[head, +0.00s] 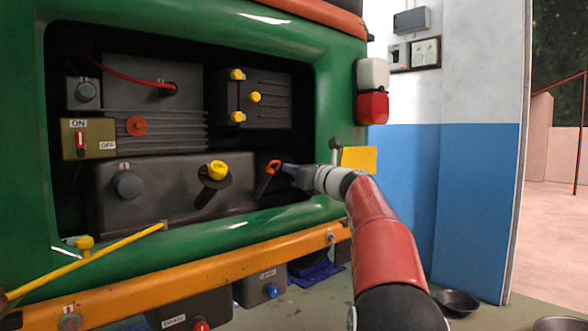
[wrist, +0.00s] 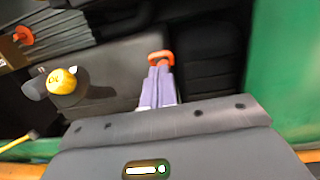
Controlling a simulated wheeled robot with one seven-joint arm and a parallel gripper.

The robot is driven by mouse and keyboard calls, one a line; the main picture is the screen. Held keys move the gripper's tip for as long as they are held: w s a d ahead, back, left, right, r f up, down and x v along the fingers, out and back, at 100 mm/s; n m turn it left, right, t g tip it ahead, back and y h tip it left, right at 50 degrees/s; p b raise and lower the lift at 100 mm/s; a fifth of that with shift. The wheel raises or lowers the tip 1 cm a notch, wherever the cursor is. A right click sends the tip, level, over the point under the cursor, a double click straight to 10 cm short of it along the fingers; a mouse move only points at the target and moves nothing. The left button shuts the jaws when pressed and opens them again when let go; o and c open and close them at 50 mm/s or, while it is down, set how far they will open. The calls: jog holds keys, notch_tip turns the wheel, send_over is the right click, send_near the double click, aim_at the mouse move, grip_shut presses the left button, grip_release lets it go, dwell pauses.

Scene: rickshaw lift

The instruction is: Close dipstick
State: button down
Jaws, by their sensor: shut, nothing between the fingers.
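The dipstick (head: 267,180) has an orange loop handle on a dark shaft and stands tilted at the right end of the dark engine block. In the wrist view the orange handle (wrist: 161,57) is just beyond my fingertips. My gripper (head: 288,169) reaches in from the right, with its tips close beside the handle. In the wrist view my gripper (wrist: 160,70) has its pale fingers together with nothing between them. I cannot tell whether the tips touch the handle. The lower end of the dipstick is not clear in the wrist view.
A yellow oil cap (head: 217,170) sits left of the dipstick. The green body frame (head: 340,110) surrounds the engine bay, with an orange ledge (head: 200,265) below. A yellow prop rod (head: 110,255) is at lower left. Dark open space lies around the dipstick.

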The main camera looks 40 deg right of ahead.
jog(key=s+d+f+b, duration=0.1)
jog(key=s+b, duration=0.1)
jog(key=s, duration=0.8)
jog(key=shift+s+d, duration=0.15)
jog(key=shift+s, duration=0.05)
jog(key=w+a+f+n+g+y, duration=0.1)
jog(key=a+f+n+g, duration=0.15)
jog(key=a, duration=0.45)
jog(key=w+a+f+n+g+y, duration=0.1)
jog(key=w+a+f+n, duration=0.1)
jog(key=a+f+n, duration=0.3)
jog(key=s+a+f+n+g+p, duration=0.1)
jog(key=s+a+f+n+g, duration=0.25)
jog(key=a, duration=0.45)
jog(key=s+a+f+n+g, duration=0.25)
jog(key=a+f+n, duration=0.25)
jog(key=a, duration=0.4)
jog(key=s+a+f+n+g+h, duration=0.2)
jog(key=s+a+f+n, duration=0.1)
jog(key=s+f+n, duration=0.5)
jog(key=s+a+f+n+g+h+p, duration=0.1)
jog(key=s+a+f+n+g+h, duration=0.1)
jog(key=s+f+n, duration=0.7)
jog(key=s+a+n, duration=0.1)
jog(key=s, duration=0.3)
jog(key=shift+f+n, duration=0.2)
jog(key=shift+n, duration=0.1)
